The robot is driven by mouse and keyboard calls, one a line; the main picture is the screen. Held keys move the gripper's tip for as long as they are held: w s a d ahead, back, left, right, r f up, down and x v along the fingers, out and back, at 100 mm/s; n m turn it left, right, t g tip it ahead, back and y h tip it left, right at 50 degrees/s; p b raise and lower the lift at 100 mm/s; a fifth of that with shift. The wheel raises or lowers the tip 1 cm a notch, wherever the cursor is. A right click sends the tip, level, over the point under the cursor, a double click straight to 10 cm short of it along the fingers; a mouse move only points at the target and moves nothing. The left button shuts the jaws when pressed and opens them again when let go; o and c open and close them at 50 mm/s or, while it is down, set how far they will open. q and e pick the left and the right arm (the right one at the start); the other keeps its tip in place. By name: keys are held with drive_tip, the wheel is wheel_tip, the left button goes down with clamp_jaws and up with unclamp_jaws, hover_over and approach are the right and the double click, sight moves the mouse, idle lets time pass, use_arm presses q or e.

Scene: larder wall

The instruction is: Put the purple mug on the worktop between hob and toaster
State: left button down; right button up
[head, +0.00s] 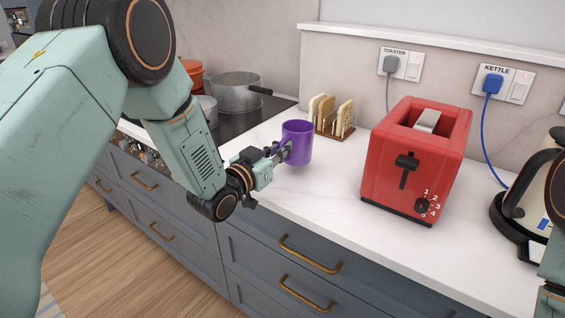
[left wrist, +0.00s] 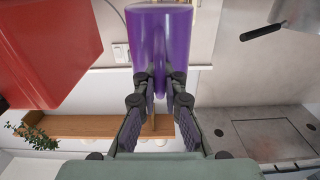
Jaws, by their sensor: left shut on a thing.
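The purple mug (head: 297,142) is upright over the worktop (head: 335,185), between the hob and the toaster. I cannot tell whether its base touches the surface. My left gripper (head: 283,152) is shut on its handle from the left. In the left wrist view the mug (left wrist: 160,38) fills the top middle, with its handle between the fingertips (left wrist: 157,85). The red toaster (head: 415,160) stands to the right, apart from the mug. The dark hob (head: 238,122) lies to the left. My right gripper is not in view.
A toast rack (head: 333,128) holding slices stands behind the mug. A grey pot (head: 232,92) with a dark handle is on the hob. A kettle (head: 530,190) stands at far right. Bare worktop lies in front of the mug and toaster, above drawers (head: 285,260).

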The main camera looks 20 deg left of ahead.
sight(288, 156)
use_arm(q)
wheel_tip(288, 156, down, 3)
drive_tip(key=shift+a+f, duration=0.15)
drive_tip(key=shift+f, duration=0.05)
drive_tip(key=c, duration=2)
unclamp_jaws()
drive_tip(key=shift+f, duration=0.1)
drive_tip(key=o, duration=0.3)
drive_tip(key=shift+s+d, duration=0.1)
drive_tip(key=shift+d, duration=0.1)
drive_tip(key=shift+o, duration=1.4)
drive_tip(key=shift+a, duration=0.15)
drive_tip(key=v, duration=1.2)
